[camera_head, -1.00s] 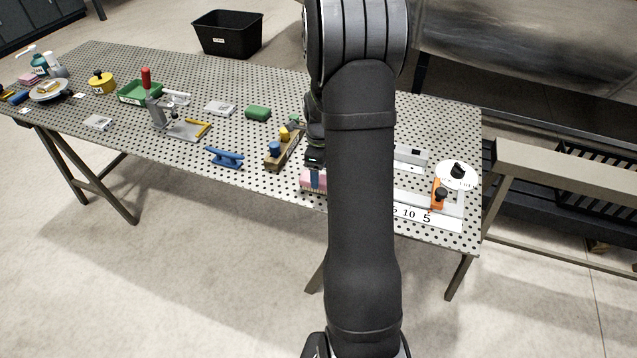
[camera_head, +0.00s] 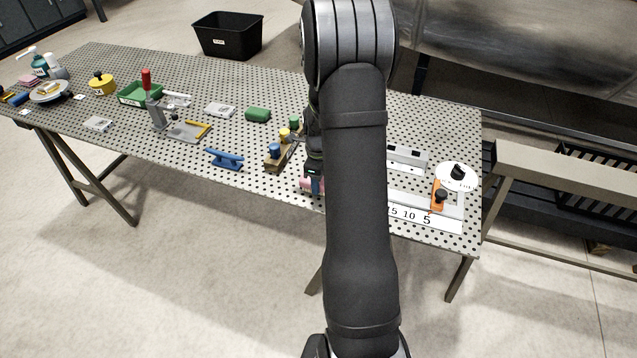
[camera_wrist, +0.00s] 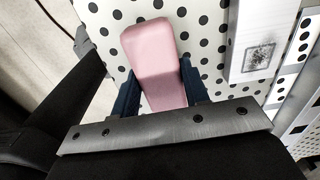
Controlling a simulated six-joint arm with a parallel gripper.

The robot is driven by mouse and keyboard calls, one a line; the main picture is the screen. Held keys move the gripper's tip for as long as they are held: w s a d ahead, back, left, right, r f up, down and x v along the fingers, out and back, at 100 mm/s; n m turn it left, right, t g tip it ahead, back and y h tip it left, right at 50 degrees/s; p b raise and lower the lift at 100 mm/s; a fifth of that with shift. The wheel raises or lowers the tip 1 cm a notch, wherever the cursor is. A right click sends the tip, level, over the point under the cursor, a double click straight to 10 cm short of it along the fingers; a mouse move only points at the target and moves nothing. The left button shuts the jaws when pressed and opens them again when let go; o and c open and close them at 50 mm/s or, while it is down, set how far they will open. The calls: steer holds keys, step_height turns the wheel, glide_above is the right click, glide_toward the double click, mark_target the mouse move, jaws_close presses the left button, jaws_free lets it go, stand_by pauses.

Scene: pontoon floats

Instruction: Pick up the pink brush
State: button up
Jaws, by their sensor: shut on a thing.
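The pink brush (camera_wrist: 155,62) is a plain pink block in the wrist view, lying lengthwise between the two dark blue fingers of my gripper (camera_wrist: 157,82). My gripper is shut on it, with a finger on each side. Its near end is hidden behind the gripper's grey plate. In the head view only a small piece of the pink brush (camera_head: 307,185) shows near the table's front edge, left of my arm. My arm hides most of it and the fingers there. I cannot tell whether the brush touches the table.
The perforated table (camera_head: 265,186) holds a wooden block with colored knobs (camera_head: 278,158) and a blue handle (camera_head: 226,159) to the left. A grey fixture with an orange clamp (camera_head: 438,195) and a white dial (camera_head: 456,176) stands to the right. Bare table lies between the items.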

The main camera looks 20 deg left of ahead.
step_height(320, 180, up, 4)
steer(key=s+d+r, duration=0.1)
steer(key=d+r, duration=0.6)
steer(key=d, duration=0.4)
steer(key=shift+d, duration=0.3)
